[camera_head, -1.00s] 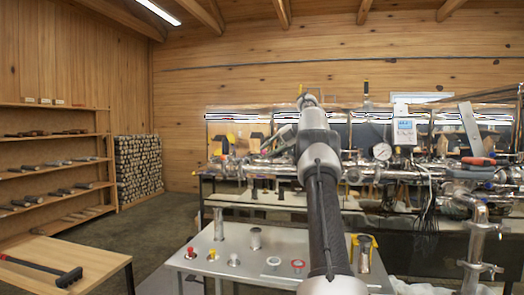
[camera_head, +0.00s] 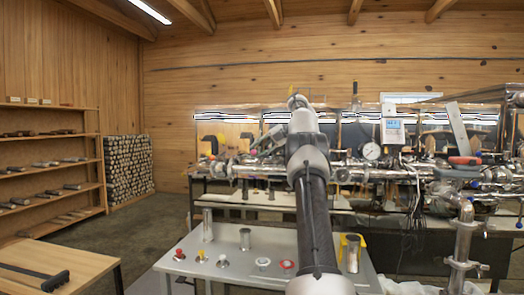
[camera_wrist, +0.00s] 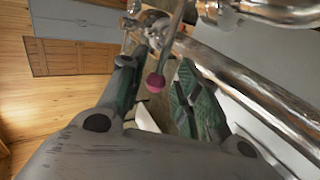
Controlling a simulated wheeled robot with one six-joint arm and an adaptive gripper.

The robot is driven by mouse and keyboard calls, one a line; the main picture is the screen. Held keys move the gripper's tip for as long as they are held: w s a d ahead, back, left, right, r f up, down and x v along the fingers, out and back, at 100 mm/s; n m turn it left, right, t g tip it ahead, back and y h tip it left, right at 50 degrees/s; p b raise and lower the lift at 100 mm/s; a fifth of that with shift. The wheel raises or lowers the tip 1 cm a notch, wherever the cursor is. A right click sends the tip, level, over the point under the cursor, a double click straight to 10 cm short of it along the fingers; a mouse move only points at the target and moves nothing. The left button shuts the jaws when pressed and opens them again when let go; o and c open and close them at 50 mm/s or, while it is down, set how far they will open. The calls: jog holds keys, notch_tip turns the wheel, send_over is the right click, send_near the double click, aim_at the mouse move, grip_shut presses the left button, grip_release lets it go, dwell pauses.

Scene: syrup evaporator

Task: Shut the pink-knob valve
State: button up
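The pink knob (camera_wrist: 155,83) sits on the end of a thin metal lever in the wrist view. The lever runs up to a shiny valve fitting (camera_wrist: 157,32) beside a steel pipe (camera_wrist: 240,90). My gripper (camera_wrist: 158,95) is open, with one finger on each side of the knob. The knob appears between the fingers with gaps on both sides; I cannot tell how deep it lies between them. In the head view my arm reaches toward the evaporator piping (camera_head: 370,172), and my gripper is too small and partly hidden to make out there.
A metal table (camera_head: 240,270) with several small fittings stands in front of the evaporator. A wooden table (camera_head: 80,262) with a black-headed tool is at the lower left. Shelves (camera_head: 50,150) line the left wall. A thick vertical pipe (camera_head: 463,235) stands at the right.

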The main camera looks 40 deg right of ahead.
jog(key=v, duration=0.3)
jog(key=shift+d, duration=0.2)
jog(key=s+d, duration=0.2)
jog(key=s, duration=0.1)
jog(key=s+d, duration=0.5)
jog(key=s, duration=0.1)
jog(key=shift+d, duration=0.25)
